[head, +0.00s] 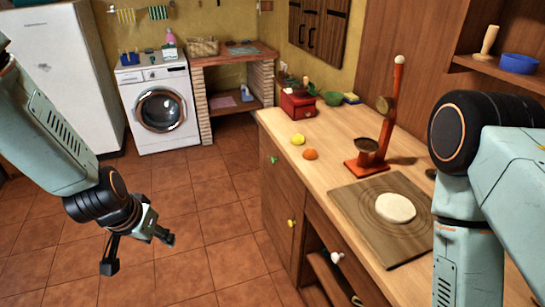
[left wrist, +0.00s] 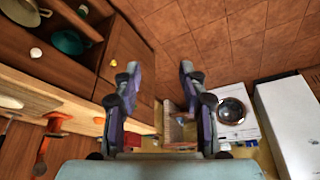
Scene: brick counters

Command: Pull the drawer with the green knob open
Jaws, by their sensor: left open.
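The green knob (head: 274,160) sits on the wooden front near the far end of the counter, just below the worktop. Its drawer front appears flush with the counter. My left gripper (head: 138,252) is open and empty over the tiled floor, left of the counter and well apart from the knob. Its two spread fingers also show in the left wrist view (left wrist: 159,70), with nothing between them. My right gripper is out of view.
A yellow knob (head: 291,223) and a white knob (head: 337,257) are on nearer parts of the counter front. The worktop holds a lemon (head: 298,140), an orange (head: 310,154) and a board (head: 366,232) with dough. The tiled floor (head: 205,230) beside the counter is clear.

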